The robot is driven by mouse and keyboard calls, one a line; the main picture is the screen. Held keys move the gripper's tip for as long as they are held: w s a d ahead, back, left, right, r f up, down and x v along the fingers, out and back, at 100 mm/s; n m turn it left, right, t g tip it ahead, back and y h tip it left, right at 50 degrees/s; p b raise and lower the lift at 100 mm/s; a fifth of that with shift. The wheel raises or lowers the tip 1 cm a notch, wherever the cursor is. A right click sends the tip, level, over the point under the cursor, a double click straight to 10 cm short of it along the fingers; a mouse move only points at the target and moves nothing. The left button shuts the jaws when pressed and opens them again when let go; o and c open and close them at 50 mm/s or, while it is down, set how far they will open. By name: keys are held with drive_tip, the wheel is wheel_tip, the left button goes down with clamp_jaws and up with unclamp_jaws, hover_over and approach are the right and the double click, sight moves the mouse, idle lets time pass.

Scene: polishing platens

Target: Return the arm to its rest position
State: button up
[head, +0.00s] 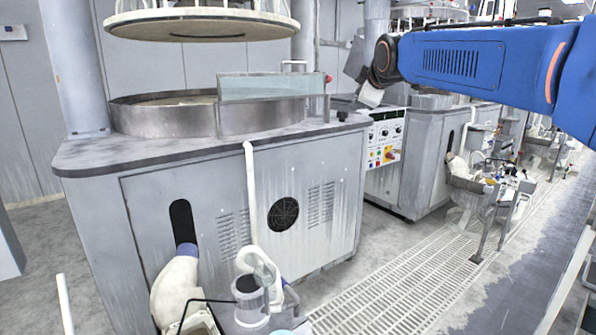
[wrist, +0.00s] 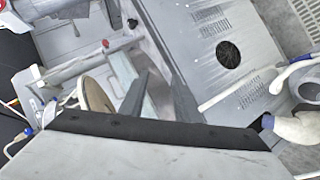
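My blue arm (head: 480,65) reaches in from the right edge of the head view, raised above the machines. Its dark wrist joint and my gripper (head: 369,96) are near the top centre, beside the right end of the near polishing machine (head: 300,200). In the wrist view, the two dark fingers of my gripper (wrist: 161,80) stand apart with a gap between them. I see nothing held between them. The gripper's tip is small in the head view, so its distance from the machine is hard to tell.
The near machine carries a metal-rimmed basin (head: 165,118) with a clear guard (head: 262,86) and a round platen (head: 200,25) hanging above. A control panel (head: 385,140) stands below my wrist. A floor grating (head: 400,285) runs along the right. Hoses and a container (head: 250,298) stand in front.

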drive_tip(key=s+d+f+m+g, duration=0.2)
drive_tip(key=s+d+f+m, duration=0.2)
drive_tip(key=s+f, duration=0.8)
drive_tip(key=s+d+f+m+g+h, duration=0.1)
drive_tip(key=s+d+f+m+g, duration=0.2)
drive_tip(key=s+f, duration=1)
drive_tip(key=s+d+f+m+g, duration=0.3)
drive_tip(key=s+d+f+m, duration=0.2)
drive_tip(key=s+f, duration=0.8)
drive_tip(key=s+m, duration=0.2)
drive_tip(key=s, duration=0.6)
drive_tip(key=shift+s+f+h, duration=0.25)
drive_tip(key=shift+h, duration=0.15)
